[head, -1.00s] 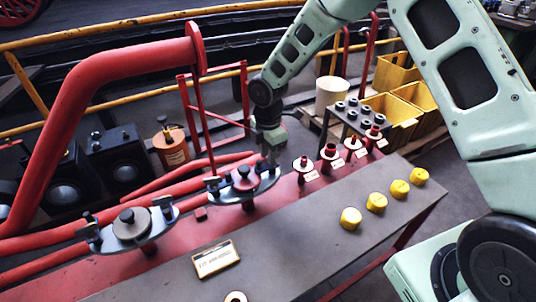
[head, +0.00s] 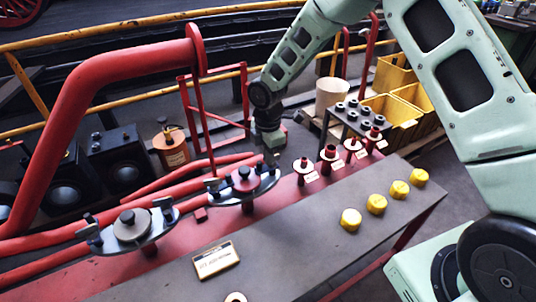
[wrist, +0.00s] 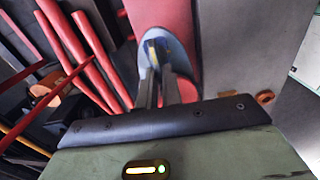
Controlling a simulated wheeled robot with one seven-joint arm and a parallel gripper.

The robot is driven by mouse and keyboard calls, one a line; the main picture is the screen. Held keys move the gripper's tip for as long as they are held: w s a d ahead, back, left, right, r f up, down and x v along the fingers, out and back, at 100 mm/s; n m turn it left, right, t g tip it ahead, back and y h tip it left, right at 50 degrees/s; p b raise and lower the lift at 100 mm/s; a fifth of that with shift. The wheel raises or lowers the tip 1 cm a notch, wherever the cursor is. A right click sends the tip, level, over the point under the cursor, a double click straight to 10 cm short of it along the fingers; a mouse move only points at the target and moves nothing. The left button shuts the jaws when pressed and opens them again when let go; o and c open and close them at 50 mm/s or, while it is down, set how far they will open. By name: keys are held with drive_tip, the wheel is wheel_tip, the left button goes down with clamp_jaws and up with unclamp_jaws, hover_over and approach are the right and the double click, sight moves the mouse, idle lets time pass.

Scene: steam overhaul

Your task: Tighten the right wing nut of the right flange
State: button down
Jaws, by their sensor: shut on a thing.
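The right flange (head: 248,198) is a blue-grey oval plate with a red centre, on the red bench. Its left wing nut (head: 212,184) stands dark on the plate's left end. My gripper (head: 270,160) points down at the right end of this flange and is shut on the right wing nut, which the fingers hide. In the wrist view the fingers (wrist: 158,90) reach down close together over the flange (wrist: 163,45). The left flange (head: 130,232) has a grey centre disc and dark wing nuts at both ends.
Several red valve stubs with pale collars (head: 330,153) stand just right of my gripper. Several yellow caps (head: 376,203) sit along the grey bench top near a label plate (head: 215,259). A large red pipe (head: 90,85) rises at left.

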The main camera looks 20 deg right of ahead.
drive_tip(key=m, duration=0.3)
drive_tip(key=m+p, duration=0.1)
drive_tip(key=m, duration=0.1)
drive_tip(key=shift+w, duration=0.35)
drive_tip(key=m, duration=0.3)
drive_tip(key=m+p, duration=0.1)
drive_tip(key=m, duration=0.1)
drive_tip(key=shift+w+d+m, duration=0.2)
drive_tip(key=shift+w+m, duration=0.1)
drive_tip(key=m, duration=0.3)
drive_tip(key=shift+w+d+m+p, duration=0.15)
drive_tip(key=shift+d+m+p, duration=0.05)
drive_tip(key=shift+m+p, duration=0.1)
drive_tip(key=shift+w+d+m, duration=0.1)
drive_tip(key=shift+d+m, duration=0.05)
drive_tip(key=shift+m, duration=0.7)
drive_tip(key=shift+d+m, duration=0.1)
drive_tip(key=shift+m, duration=0.75)
drive_tip(key=c, duration=1.6)
unclamp_jaws()
drive_tip(key=shift+o, duration=0.2)
